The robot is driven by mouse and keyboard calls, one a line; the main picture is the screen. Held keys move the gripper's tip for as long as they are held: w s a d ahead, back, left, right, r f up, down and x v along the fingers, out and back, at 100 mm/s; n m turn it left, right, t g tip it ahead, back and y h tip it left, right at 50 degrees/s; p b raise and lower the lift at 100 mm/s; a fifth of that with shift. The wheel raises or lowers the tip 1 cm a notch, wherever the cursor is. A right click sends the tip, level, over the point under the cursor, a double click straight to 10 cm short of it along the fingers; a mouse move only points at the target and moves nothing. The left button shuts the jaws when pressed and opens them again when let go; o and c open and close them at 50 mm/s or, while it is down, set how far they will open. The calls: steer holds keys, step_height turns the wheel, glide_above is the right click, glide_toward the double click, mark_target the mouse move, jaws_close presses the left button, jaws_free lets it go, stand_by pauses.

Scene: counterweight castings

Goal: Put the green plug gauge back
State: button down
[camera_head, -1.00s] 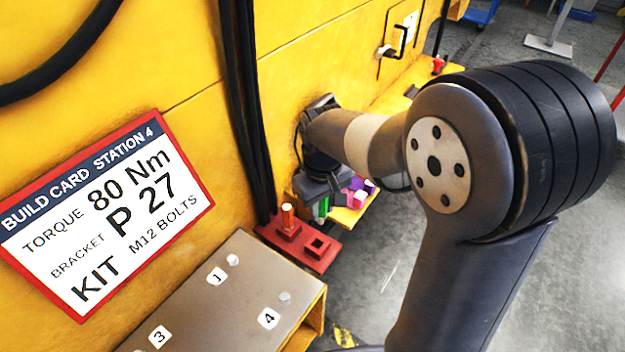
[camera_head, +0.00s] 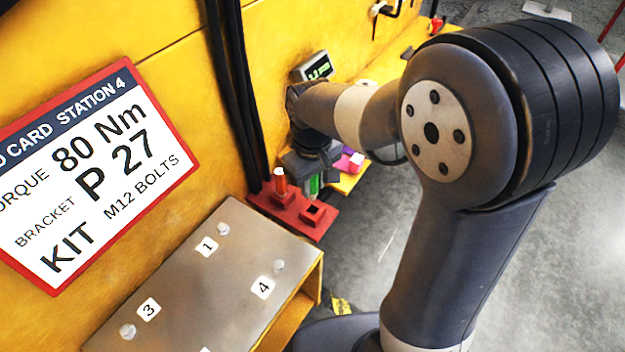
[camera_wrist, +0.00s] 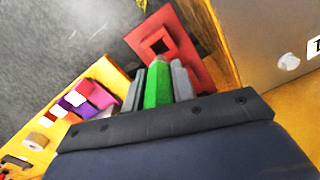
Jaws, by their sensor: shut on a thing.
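The green plug gauge (camera_wrist: 158,84) is held between the fingers of my gripper (camera_wrist: 159,85) in the wrist view. In the head view the green gauge (camera_head: 314,185) hangs from my gripper (camera_head: 312,180), just behind the red holder (camera_head: 330,222). The red holder also shows in the wrist view (camera_wrist: 186,66). Its near-right square socket is empty. In the wrist view the green tip points toward the empty socket, but I cannot tell the height gap.
A grey plate with numbered bolts (camera_head: 225,285) lies in front of the holder. A yellow shelf (camera_head: 350,182) behind carries pink and purple blocks (camera_head: 350,160). Black cables (camera_head: 238,100) run down the yellow wall to the left. A small display (camera_head: 318,67) is on the wall.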

mark_target(313, 199)
steer(key=shift+f+b, duration=0.35)
steer(key=shift+f, duration=0.1)
steer(key=shift+f+b, duration=1.85)
steer(key=shift+f, duration=0.8)
steer(key=shift+f, duration=0.45)
steer(key=c, duration=1.1)
jaws_free()
steer(key=shift+b, duration=0.3)
step_height(313, 199, up, 10)
steer(key=shift+r+p, duration=0.25)
steer(key=shift+p, duration=0.2)
step_height(313, 199, up, 7)
steer(key=p, duration=0.6)
steer(key=shift+r+p, duration=0.2)
steer(key=shift+p, duration=0.15)
steer(key=shift+f, duration=0.2)
